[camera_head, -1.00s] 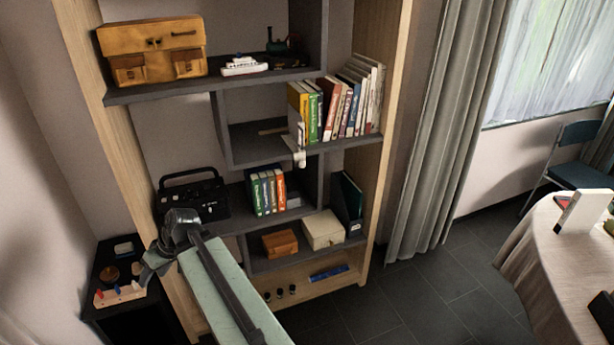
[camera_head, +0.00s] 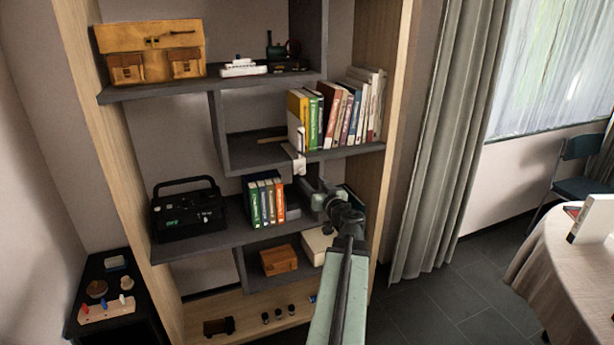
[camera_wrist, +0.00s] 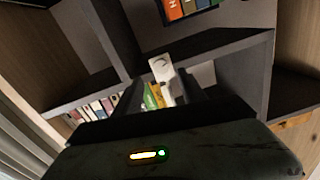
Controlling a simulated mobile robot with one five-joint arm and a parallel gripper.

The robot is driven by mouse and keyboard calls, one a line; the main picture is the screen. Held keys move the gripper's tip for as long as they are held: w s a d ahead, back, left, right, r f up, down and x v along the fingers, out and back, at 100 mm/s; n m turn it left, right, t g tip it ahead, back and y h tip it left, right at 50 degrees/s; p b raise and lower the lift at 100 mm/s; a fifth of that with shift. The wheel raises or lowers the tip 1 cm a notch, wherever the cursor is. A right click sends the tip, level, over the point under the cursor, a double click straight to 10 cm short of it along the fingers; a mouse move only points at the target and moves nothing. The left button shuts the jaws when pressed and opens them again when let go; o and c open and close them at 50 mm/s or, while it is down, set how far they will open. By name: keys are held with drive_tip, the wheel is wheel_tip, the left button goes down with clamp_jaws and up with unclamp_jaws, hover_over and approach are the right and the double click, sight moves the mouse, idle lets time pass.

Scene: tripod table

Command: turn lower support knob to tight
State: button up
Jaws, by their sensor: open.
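A small white fixture (camera_head: 299,148) is clamped at the front edge of the middle shelf, beside the row of books. Its lower white part (camera_head: 300,165) hangs below the shelf edge; I take this for the lower knob, but its setting is too small to read. In the wrist view the white fixture (camera_wrist: 161,69) shows a round dial-like mark. My gripper (camera_head: 306,186) is just below the fixture in the head view. In the wrist view my gripper (camera_wrist: 162,92) is open, its dark fingers on either side of the fixture's line. I cannot tell whether they touch it.
Books (camera_head: 335,112) stand on the shelf by the fixture, and more books (camera_head: 264,199) on the shelf below. A black radio (camera_head: 188,208), a wooden box (camera_head: 279,260) and a cream box (camera_head: 318,244) are on lower shelves. A round table (camera_head: 563,250) stands at right.

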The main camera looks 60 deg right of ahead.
sight(303, 172)
drive_tip(key=x, duration=0.6)
drive_tip(key=shift+w+d, duration=0.15)
drive_tip(key=shift+w, duration=0.1)
clamp_jaws()
drive_tip(key=shift+d, duration=0.25)
drive_tip(key=shift+a+f+m, duration=0.1)
drive_tip(key=shift+a+m, duration=0.15)
drive_tip(key=shift+m, duration=0.05)
drive_tip(key=m, duration=0.2)
drive_tip(key=shift+m, duration=0.4)
drive_tip(key=m+b, duration=0.1)
drive_tip(key=m, duration=0.6)
drive_tip(key=shift+a+h, duration=0.1)
drive_tip(key=shift+h, duration=0.2)
drive_tip(key=m, duration=1.2)
drive_tip(key=shift+h, duration=0.4)
drive_tip(key=shift+m, duration=0.3)
